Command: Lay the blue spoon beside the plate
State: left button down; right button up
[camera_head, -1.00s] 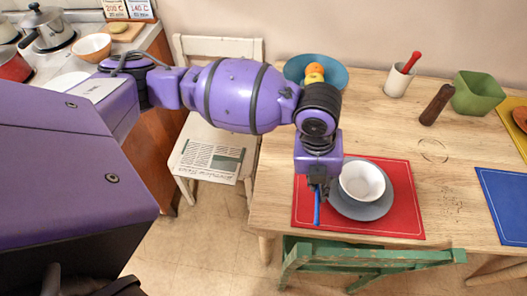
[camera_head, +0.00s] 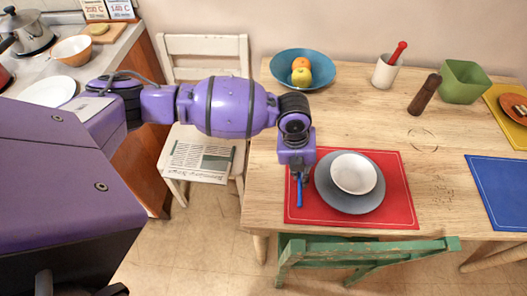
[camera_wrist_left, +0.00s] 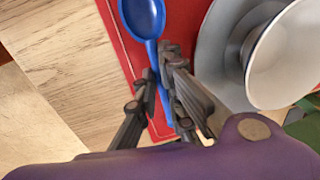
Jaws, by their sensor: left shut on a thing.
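The blue spoon (camera_head: 299,193) is held by my left gripper (camera_head: 301,179) over the left part of the red placemat. In the left wrist view the spoon's bowl (camera_wrist_left: 144,17) points to the top and its handle runs down between the fingers (camera_wrist_left: 163,85). The grey plate (camera_head: 350,202) lies on the mat just right of the spoon, with a small gap between them. A white bowl (camera_head: 354,173) stands on the plate. I cannot tell whether the spoon touches the mat. My right gripper is not in view.
The red placemat (camera_head: 400,215) lies near the table's front edge. A green chair (camera_head: 370,253) stands in front. A blue bowl with fruit (camera_head: 285,66), a white cup (camera_head: 385,72), a brown pepper mill (camera_head: 424,94) and a green container (camera_head: 462,82) stand farther back.

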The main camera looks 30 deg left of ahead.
pick_arm(q)
jog(key=c, duration=2.3)
grip_release()
jog(key=shift+w, duration=0.1)
jog(key=o, duration=0.4)
jog(key=shift+o, duration=0.2)
notch_tip(320, 180, up, 12)
jog(key=a, duration=0.1)
jog(key=shift+s+a+p, duration=0.4)
jog(key=shift+s, duration=0.05)
